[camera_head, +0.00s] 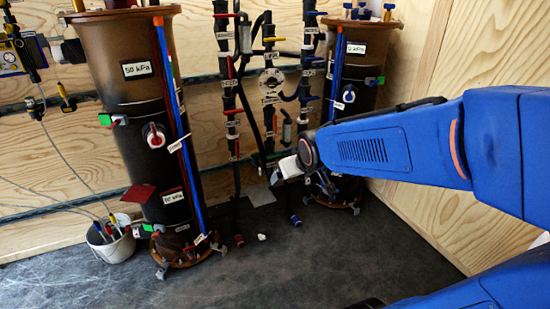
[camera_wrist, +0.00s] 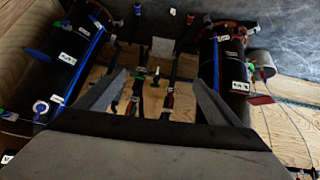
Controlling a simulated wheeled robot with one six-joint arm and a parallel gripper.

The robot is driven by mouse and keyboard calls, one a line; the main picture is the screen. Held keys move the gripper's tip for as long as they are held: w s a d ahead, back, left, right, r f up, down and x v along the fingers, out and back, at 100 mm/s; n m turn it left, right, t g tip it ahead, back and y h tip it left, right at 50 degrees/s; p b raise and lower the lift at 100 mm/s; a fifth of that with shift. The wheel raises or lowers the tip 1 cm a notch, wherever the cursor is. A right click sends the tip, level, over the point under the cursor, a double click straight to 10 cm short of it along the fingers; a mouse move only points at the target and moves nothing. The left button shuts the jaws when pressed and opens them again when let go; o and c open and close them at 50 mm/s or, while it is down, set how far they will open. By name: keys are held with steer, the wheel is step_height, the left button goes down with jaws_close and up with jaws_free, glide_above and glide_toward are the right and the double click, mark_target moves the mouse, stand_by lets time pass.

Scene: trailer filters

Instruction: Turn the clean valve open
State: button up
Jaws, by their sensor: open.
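Several valves with small coloured handles sit on the dark vertical pipes between the two filter columns. Their labels are too small to read, so I cannot tell which one is the clean valve. In the head view a yellow-handled valve (camera_head: 273,40) is high on the middle pipe and a red-handled valve (camera_head: 232,112) is on the left pipe. My gripper (camera_wrist: 160,76) is open and empty in the wrist view, its two fingers spread before the pipes. A small valve handle (camera_wrist: 156,73) shows between the fingertips, apart from them. In the head view the wrist hides part of the right column.
A large left filter column (camera_head: 140,90) and a right filter column (camera_head: 358,100) stand on the dark floor (camera_head: 330,255). A white bucket (camera_head: 112,246) with cables is at the left. A plywood wall (camera_head: 480,50) closes the right side. The front floor is mostly clear.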

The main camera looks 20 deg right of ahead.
steer(key=w+d+f+t, duration=0.1)
steer(key=w+d+f, duration=0.1)
steer(key=w, duration=0.4)
steer(key=w+d+f+t, duration=0.1)
steer(key=w+d+f, duration=0.1)
steer(key=w, duration=0.3)
steer(key=t+y, duration=0.1)
steer(key=t, duration=0.7)
glide_toward(276, 157)
steer(key=w, duration=1.1)
steer(key=shift+f, duration=0.1)
steer(key=c, duration=1)
